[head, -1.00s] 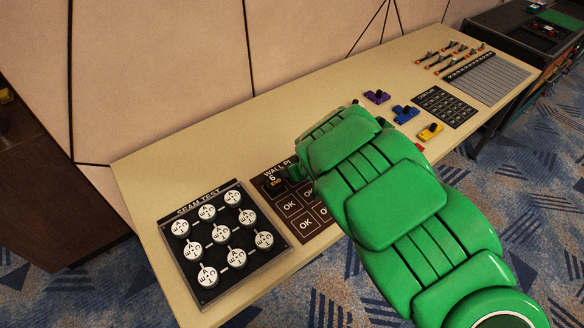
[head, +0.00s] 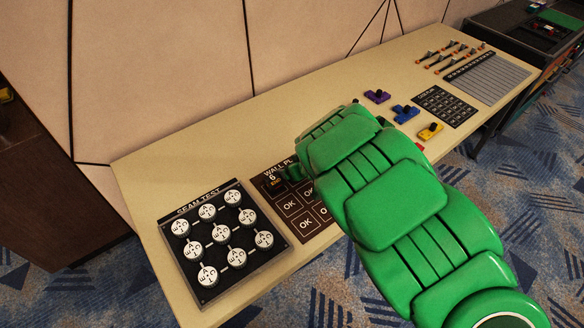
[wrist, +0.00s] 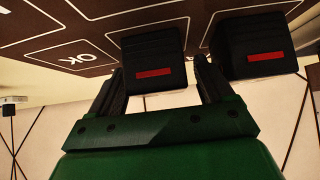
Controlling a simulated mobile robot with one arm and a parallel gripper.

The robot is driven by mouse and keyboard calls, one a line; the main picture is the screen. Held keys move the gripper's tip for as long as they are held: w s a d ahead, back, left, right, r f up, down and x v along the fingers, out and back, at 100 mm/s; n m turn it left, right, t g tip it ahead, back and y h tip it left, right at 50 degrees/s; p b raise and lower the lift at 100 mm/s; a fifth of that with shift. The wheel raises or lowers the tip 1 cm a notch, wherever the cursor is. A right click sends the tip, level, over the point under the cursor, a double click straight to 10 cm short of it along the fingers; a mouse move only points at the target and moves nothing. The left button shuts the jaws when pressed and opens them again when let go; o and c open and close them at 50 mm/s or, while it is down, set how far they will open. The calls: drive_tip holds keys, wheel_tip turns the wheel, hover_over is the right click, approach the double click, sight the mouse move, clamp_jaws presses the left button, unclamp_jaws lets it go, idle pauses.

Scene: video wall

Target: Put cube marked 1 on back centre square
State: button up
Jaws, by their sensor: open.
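The dark wall-plan board (head: 266,200) lies on the long table, with outlined squares marked OK. My green arm covers its right part. In the wrist view, a black cube (wrist: 153,50) with a red strip stands on the board (wrist: 90,15) between the fingers of my gripper (wrist: 160,88). The fingers are open around it. A second black cube (wrist: 255,45) with a red strip stands just right of the right finger. In the head view, my gripper (head: 291,172) is at the board's back edge, and the cubes are largely hidden.
A seam test board (head: 213,262) with several round white pieces lies left of the wall-plan board. Purple (head: 377,97), blue (head: 405,113) and yellow (head: 430,131) pieces stand farther right. The table's back left is bare.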

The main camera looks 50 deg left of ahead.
drive_tip(key=v, duration=1.1)
drive_tip(key=shift+d+r, duration=0.25)
